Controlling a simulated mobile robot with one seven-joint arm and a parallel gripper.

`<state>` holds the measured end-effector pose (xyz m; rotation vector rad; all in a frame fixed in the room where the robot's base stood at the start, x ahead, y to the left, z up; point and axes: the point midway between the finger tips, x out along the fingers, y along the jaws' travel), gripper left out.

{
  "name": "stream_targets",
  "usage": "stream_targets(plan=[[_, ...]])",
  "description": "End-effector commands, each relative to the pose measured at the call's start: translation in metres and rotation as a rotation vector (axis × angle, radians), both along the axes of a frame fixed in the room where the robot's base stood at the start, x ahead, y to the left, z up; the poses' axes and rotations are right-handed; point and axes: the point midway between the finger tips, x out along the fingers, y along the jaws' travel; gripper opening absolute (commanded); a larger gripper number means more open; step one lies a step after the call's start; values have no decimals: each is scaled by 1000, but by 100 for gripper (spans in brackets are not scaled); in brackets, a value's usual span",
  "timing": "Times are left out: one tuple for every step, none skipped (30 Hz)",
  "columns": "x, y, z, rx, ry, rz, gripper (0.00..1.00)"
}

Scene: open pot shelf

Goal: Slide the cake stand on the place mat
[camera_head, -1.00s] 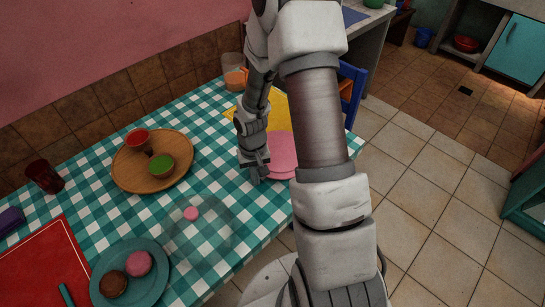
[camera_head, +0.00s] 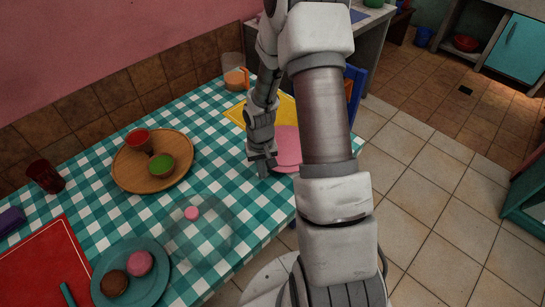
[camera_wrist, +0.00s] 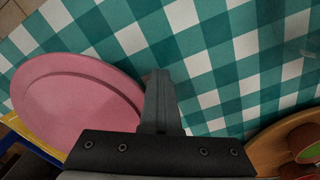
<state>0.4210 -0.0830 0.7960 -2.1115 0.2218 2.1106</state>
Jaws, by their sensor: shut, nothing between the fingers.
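The pink round cake stand (camera_head: 288,147) is at the table's right end, partly hidden by my arm. It overlaps the near part of the yellow place mat (camera_head: 287,110), which is also partly covered by my arm. My gripper (camera_head: 263,171) is shut and empty, low over the cloth at the stand's left side. In the wrist view the shut fingers (camera_wrist: 159,95) are right beside the rim of the cake stand (camera_wrist: 75,98); I cannot tell if they touch it. A strip of yellow mat shows under the stand's lower edge there.
A wooden tray (camera_head: 125,178) with red and green bowls stands left of my gripper. A clear glass plate (camera_head: 215,245) with a pink piece and a teal plate (camera_head: 155,285) with two macarons are nearer. A glass jar (camera_head: 234,72) stands at the back.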

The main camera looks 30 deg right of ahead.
Motion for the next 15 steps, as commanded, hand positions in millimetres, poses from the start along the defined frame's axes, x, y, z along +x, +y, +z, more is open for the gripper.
stream_targets(plan=[[0, 0, 0, -1, -1, -1, 0], [0, 0, 0, -1, -1, -1, 0], [0, 0, 0, -1, -1, -1, 0], [0, -1, 0, -1, -1, -1, 0], [0, -1, 0, -1, -1, -1, 0], [0, -1, 0, -1, -1, -1, 0], [1, -2, 0, -1, -1, -2, 0], [1, -3, 0, -1, -1, -2, 0], [2, -4, 0, -1, -1, -2, 0], [2, -5, 0, -1, -1, -3, 0], [3, -7, 0, -1, -1, -2, 0], [3, -9, 0, -1, 0, -2, 0], [4, -10, 0, -1, 0, -2, 0], [4, -11, 0, -1, 0, -2, 0], [5, -13, 0, -1, 0, -2, 0]])
